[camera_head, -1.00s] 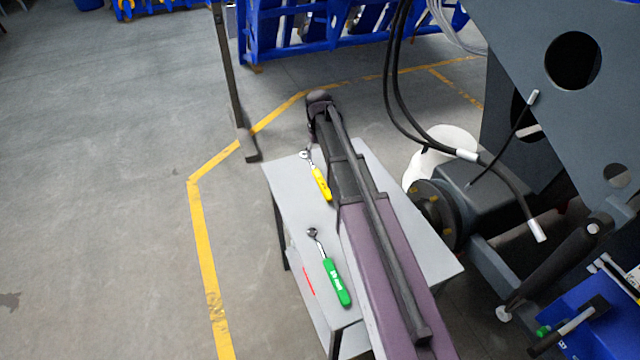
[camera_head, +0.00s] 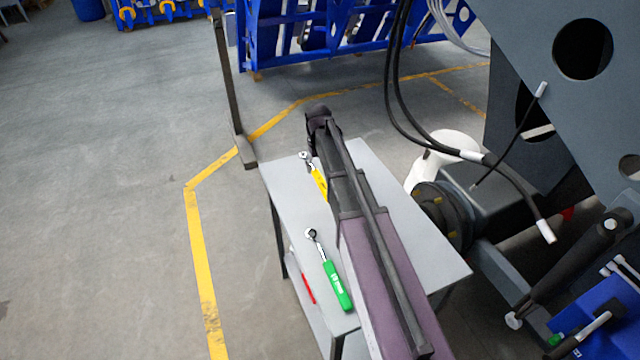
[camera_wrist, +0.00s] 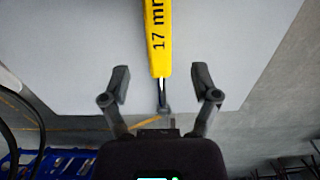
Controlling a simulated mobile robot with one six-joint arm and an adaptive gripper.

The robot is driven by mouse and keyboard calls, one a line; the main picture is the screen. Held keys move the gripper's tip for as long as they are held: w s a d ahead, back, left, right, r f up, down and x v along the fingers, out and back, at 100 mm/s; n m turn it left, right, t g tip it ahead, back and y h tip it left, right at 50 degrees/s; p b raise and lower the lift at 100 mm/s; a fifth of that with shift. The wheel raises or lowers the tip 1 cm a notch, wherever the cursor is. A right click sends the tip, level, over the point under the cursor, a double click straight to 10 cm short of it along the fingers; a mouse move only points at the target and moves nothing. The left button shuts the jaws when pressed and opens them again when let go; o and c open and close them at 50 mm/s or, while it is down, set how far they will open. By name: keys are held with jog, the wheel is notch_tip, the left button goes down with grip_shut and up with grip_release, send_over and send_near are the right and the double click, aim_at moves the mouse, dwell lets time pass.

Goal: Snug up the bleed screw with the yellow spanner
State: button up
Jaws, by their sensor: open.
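The yellow spanner (camera_head: 319,182) lies on the grey table (camera_head: 400,229), its metal head towards the far left corner; my arm partly hides it in the head view. In the wrist view the yellow spanner (camera_wrist: 157,38), marked "17 mm", runs down the middle of the picture. My gripper (camera_wrist: 160,80) is open, with one finger on each side of the spanner near where the yellow handle meets the metal shank. The fingers do not appear to touch it. I cannot make out the bleed screw.
A green spanner (camera_head: 335,282) lies on the table's near left part. A red item (camera_head: 308,288) is on the shelf below. The dark grey chassis (camera_head: 560,110) with hanging black hoses (camera_head: 395,95) stands to the right. Open floor lies to the left.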

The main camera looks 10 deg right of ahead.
aim_at(319, 178)
jog(key=shift+f, duration=0.1)
dwell(0.3)
jog(key=shift+s+d+f+b, duration=0.1)
jog(key=shift+s+f+b, duration=0.05)
jog(key=shift+f+b, duration=2.4)
grip_shut()
